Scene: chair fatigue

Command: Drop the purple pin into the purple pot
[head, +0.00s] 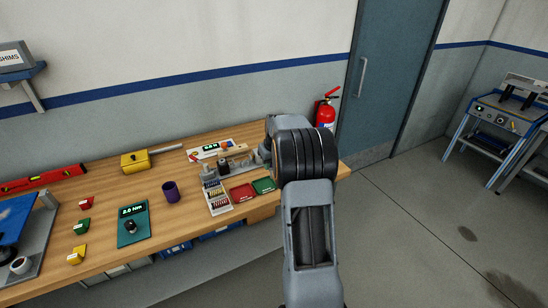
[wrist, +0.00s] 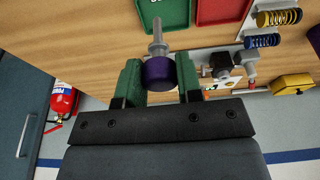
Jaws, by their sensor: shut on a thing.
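The purple pin (wrist: 159,73) has a purple round head and a grey shank. In the wrist view it sits between the two green fingers of my gripper (wrist: 158,66), which is shut on its head. The shank points away toward the bench. The purple pot (head: 171,192) stands upright on the wooden bench, left of the parts tray in the head view. My arm is over the bench's right end, to the right of the pot. In the head view my arm hides most of the gripper, and the pin is not clear there. The pot's inside is too small to make out.
Red (head: 242,193) and green (head: 264,185) trays lie beside the sorted parts tray (head: 218,200). A green torque pad (head: 133,228), a yellow box (head: 134,162) and several small coloured blocks stand further left. Bare bench surrounds the pot. A fire extinguisher (head: 326,112) hangs behind.

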